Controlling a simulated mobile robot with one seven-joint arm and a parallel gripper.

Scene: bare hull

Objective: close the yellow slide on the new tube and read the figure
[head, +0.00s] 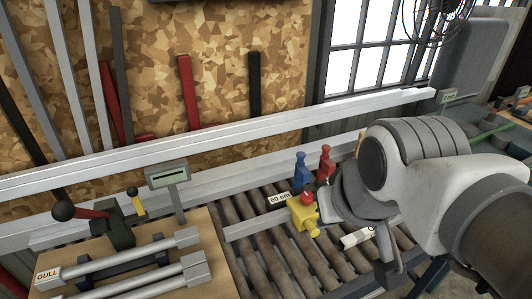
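The yellow slide (303,217), with a red knob on top, sits on the roller bed in the head view. It is at the right end of a flat grey bar, just left of my arm. Two silver tubes (120,260) with square ends lie on a wooden board at lower left; I cannot tell which tube is the new one. A small grey display (167,173) stands on a post behind them; no figure is legible on it. My gripper (388,272) is right of the yellow slide and apart from it. My arm hides part of it, and its opening is unclear.
A blue piece (302,172) and a red piece (325,163) stand behind the yellow slide. A "60 cm" label (280,200) is beside it. A long pale rail (230,138) crosses behind.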

